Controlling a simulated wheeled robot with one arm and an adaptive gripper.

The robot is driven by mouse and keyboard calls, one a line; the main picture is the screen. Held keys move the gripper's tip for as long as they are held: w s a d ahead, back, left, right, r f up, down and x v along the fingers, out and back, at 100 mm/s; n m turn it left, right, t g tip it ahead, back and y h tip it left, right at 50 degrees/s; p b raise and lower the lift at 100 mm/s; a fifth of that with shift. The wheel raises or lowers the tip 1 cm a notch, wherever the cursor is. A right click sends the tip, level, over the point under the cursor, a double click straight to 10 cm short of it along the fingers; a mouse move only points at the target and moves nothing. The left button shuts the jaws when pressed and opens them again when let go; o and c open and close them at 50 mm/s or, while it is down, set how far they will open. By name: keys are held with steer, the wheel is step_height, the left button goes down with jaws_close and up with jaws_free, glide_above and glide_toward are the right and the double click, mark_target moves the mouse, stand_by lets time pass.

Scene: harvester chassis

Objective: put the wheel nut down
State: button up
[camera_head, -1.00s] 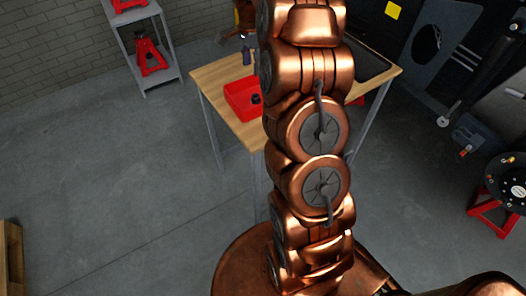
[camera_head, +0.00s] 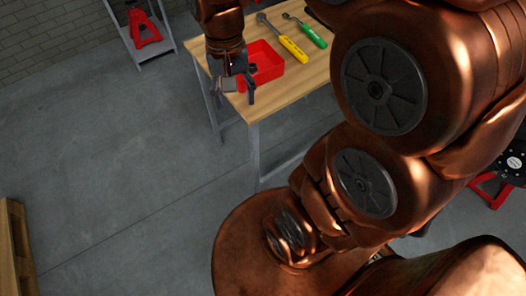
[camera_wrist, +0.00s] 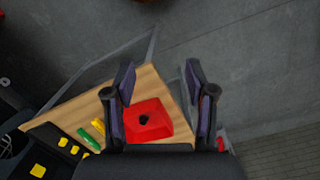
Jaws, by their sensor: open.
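The wheel nut is a small dark piece (camera_wrist: 144,119) that lies in a red tray (camera_wrist: 160,130) in the wrist view. In the head view the red tray (camera_head: 270,70) stands on the wooden workbench, and a dark piece shows at its near left, partly behind a finger. My gripper (camera_head: 238,94) hangs at the tray's left front edge with its fingers apart. In the wrist view my gripper (camera_wrist: 160,78) is open and nothing is between its fingertips. The tray and nut lie beyond the fingers, apart from them as seen there.
The wooden workbench (camera_head: 280,97) holds a yellow-handled tool (camera_head: 293,49) and a green-handled tool (camera_head: 312,37) right of the tray. A grey shelf with a red jack stand (camera_head: 142,28) is at the back left. A wooden pallet (camera_head: 18,245) is at the left edge. The floor between is clear.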

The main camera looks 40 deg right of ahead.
steer(key=s+a+f+n, duration=0.1)
steer(key=s+n, duration=0.1)
steer(key=s, duration=0.5)
steer(key=s+a+f+n, duration=0.1)
steer(key=s+a+n, duration=0.1)
steer(key=s, duration=0.5)
steer(key=shift+f+n+g, duration=0.25)
steer(key=shift+n+g, duration=0.05)
steer(key=shift+n, duration=0.4)
